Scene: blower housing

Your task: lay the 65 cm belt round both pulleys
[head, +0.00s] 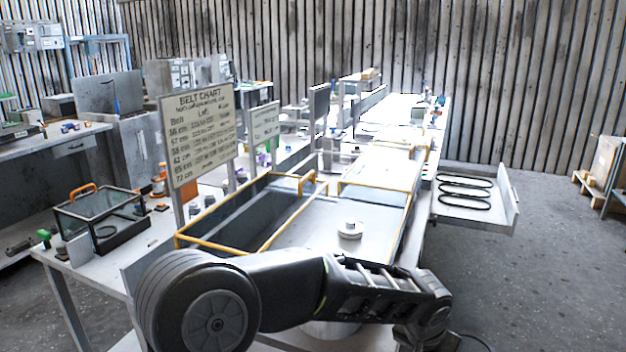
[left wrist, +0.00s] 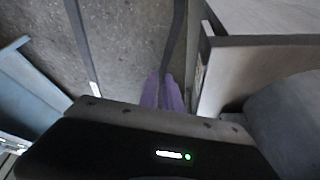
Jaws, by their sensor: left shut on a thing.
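My left gripper is out of sight or cut off at the bottom right of the head view, past my arm. In the left wrist view its purple fingers (left wrist: 163,92) are closed together on a dark strip (left wrist: 176,38), which looks like a belt; its length cannot be read. A thin dark curve, perhaps the same belt, shows at the head view's bottom edge. One pale round pulley (head: 349,230) stands on the grey housing plate (head: 310,236). I cannot make out a second pulley. My right gripper is not in view.
A belt chart sign (head: 200,135) stands left of the yellow-edged housing. A side tray (head: 502,214) at right holds three black belt loops (head: 465,194). A glass case (head: 100,217) with an orange handle stands at left. Grey floor (head: 560,260) is clear at right.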

